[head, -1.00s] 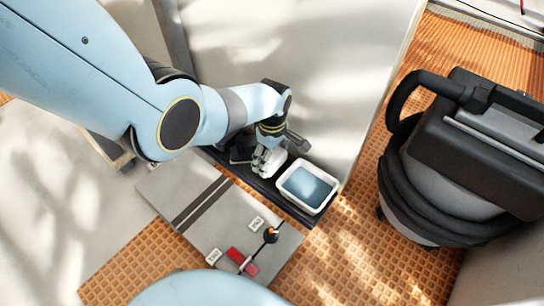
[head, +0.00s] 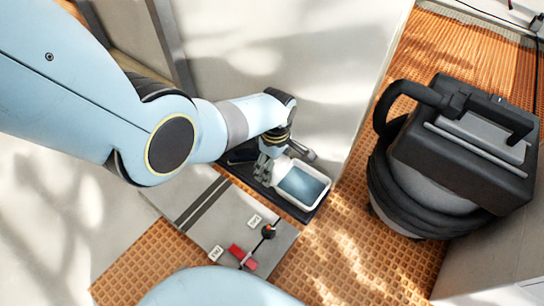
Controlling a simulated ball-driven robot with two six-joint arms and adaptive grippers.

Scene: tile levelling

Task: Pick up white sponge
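My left gripper (head: 263,176) points down over the dark tray (head: 307,215), just left of a white tub (head: 322,188) holding bluish water. Its fingers are close to the tub's left rim. I cannot make out a separate white sponge; the gripper and tub may hide it. The fingers are small and partly turned away, so I cannot tell whether they are open, shut or holding something. My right gripper is not in view.
Grey tiles (head: 205,208) lie on the orange waffle mat (head: 135,262), with a red piece (head: 241,257), white labels and a black-knobbed tool (head: 268,232). A vacuum (head: 440,165) stands at right. A pale panel is behind the tray.

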